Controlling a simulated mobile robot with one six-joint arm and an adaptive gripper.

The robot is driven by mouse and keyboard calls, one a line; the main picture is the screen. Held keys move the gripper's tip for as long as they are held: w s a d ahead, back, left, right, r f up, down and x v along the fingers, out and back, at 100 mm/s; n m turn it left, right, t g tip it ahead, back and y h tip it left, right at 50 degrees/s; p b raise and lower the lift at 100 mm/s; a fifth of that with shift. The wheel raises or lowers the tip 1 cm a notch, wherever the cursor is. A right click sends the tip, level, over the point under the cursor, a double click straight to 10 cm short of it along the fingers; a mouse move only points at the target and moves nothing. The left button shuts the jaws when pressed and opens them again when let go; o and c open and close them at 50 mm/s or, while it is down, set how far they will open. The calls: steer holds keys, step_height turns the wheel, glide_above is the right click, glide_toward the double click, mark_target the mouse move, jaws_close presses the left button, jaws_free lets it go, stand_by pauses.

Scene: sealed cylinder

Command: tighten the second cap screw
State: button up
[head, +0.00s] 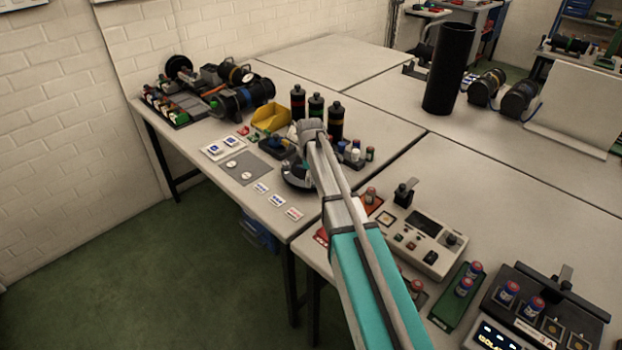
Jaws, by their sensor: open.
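My arm reaches across the near table, and its wrist bends down beside the bottles. My gripper (296,172) shows as a small dark shape low over the table, partly hidden behind my arm. I make out nothing held in it. A dark fixture (277,148) stands just left of it, with a small pale part on top. I cannot make out a cap screw or the sealed cylinder for certain; they are too small or hidden behind my arm.
Black bottles (298,101) with coloured bands stand behind my wrist, by a yellow bin (270,117). A grey mat (245,167) and cards lie left. A control box (419,240) and a green tray (442,318) are right. A tall black cylinder (449,70) stands farther back.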

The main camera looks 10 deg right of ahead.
jaws_close()
